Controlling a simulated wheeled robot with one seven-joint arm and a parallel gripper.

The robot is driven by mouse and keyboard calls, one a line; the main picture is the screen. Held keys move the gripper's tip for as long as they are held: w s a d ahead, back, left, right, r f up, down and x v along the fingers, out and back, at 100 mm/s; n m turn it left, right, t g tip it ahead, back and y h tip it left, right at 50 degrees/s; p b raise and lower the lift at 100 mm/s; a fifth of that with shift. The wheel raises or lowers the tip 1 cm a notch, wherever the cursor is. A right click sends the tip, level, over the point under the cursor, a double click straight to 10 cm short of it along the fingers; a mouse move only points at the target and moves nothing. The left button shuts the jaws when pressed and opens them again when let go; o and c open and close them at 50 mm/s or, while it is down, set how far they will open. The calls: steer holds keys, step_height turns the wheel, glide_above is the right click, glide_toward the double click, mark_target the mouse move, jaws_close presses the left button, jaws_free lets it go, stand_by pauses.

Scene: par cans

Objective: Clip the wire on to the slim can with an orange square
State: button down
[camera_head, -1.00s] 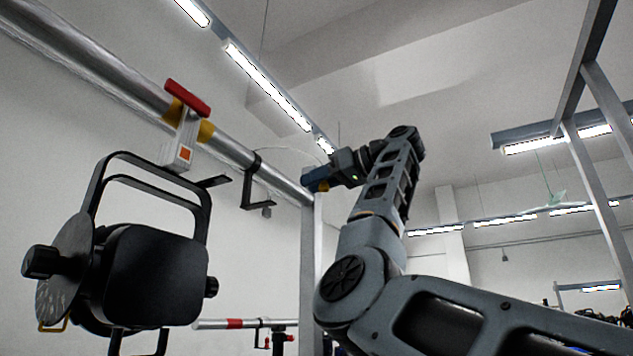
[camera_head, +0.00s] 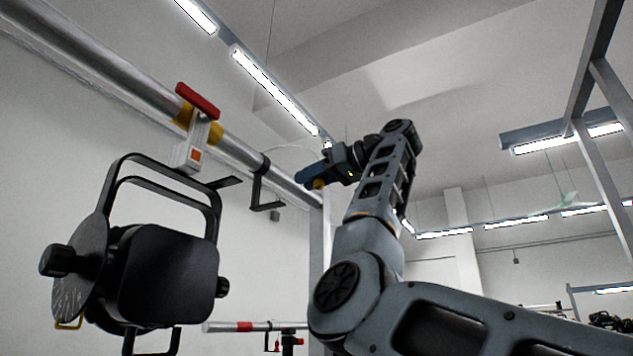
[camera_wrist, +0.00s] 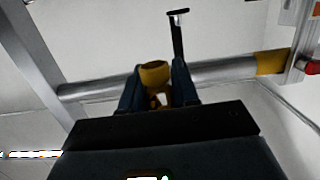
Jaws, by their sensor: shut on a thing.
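A black lamp (camera_head: 165,275) hangs in a black yoke at the left of the head view. Above it, a white clamp block (camera_head: 188,157) with an orange square (camera_head: 196,155) and a red handle (camera_head: 198,100) sits on the silver pipe (camera_head: 110,70). My gripper (camera_head: 304,178), with blue fingers, is near the pipe's far end, well right of the lamp. It is shut on a yellow piece (camera_wrist: 154,74), which shows between the fingers in the wrist view. A thin pale wire (camera_head: 290,147) arcs near the gripper. Whether it joins the yellow piece is unclear.
A black bracket (camera_head: 258,190) hangs from the pipe between the clamp and my gripper; it also shows in the wrist view (camera_wrist: 177,38). A grey post (camera_head: 316,235) stands below the gripper. A lower pipe (camera_head: 262,326) with a red band lies behind. Space between lamp and gripper looks open below the bracket.

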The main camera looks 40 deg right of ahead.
steer(key=shift+w+a+f+b, duration=0.1)
steer(key=shift+w+a+b, duration=0.25)
steer(key=shift+a, duration=2.7)
steer(key=shift+w+a+f+b, duration=0.15)
steer(key=shift+w+a, duration=0.45)
steer(key=shift+a, duration=2.45)
steer(key=shift+w+a+r+b, duration=0.1)
steer(key=shift+w+a+b, duration=0.25)
steer(key=shift+a, duration=2.7)
steer(key=shift+w, duration=0.1)
